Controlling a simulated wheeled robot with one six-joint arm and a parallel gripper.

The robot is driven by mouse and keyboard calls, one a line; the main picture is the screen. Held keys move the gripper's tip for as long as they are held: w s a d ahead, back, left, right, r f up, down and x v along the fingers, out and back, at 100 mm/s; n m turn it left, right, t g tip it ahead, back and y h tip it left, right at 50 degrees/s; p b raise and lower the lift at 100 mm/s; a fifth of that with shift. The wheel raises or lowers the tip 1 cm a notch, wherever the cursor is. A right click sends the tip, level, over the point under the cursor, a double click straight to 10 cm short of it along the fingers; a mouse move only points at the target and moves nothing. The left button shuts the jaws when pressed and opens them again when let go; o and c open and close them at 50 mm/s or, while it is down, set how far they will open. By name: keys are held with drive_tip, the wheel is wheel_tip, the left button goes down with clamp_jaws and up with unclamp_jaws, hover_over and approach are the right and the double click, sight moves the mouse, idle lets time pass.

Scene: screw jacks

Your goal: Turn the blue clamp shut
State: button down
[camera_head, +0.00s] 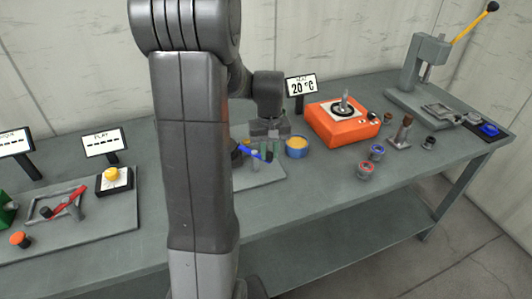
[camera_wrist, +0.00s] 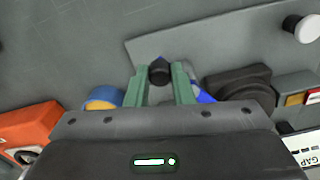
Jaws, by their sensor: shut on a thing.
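The blue clamp (camera_head: 246,150) is at the middle of the bench, partly hidden by my arm and fingers. In the wrist view its blue bar (camera_wrist: 204,96) shows beside the right finger. My gripper (camera_head: 263,151) points down at the clamp. Its two green fingers (camera_wrist: 160,84) stand either side of a dark round piece with a small blue tip above it. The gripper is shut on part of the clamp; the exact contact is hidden. How far the clamp is closed cannot be seen.
A blue tub with yellow contents (camera_head: 297,147) stands close right of the fingers. An orange heater box (camera_head: 343,124) is farther right, with small jars (camera_head: 366,171) before it. A dark round part (camera_wrist: 239,84) lies near the clamp. The front bench strip is clear.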

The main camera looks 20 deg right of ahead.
drive_tip(key=shift+w+d+n, duration=0.35)
drive_tip(key=shift+d+n, duration=0.05)
drive_tip(key=shift+n, duration=0.6)
drive_tip(key=shift+r, duration=0.1)
drive_tip(key=c, duration=1.3)
unclamp_jaws()
drive_tip(key=shift+o, duration=0.2)
wheel_tip(320, 180, up, 14)
drive_tip(key=shift+b, duration=0.35)
drive_tip(key=shift+f, duration=0.3)
wheel_tip(320, 180, down, 14)
drive_tip(key=shift+r+p, duration=0.2)
drive_tip(key=shift+p, duration=0.2)
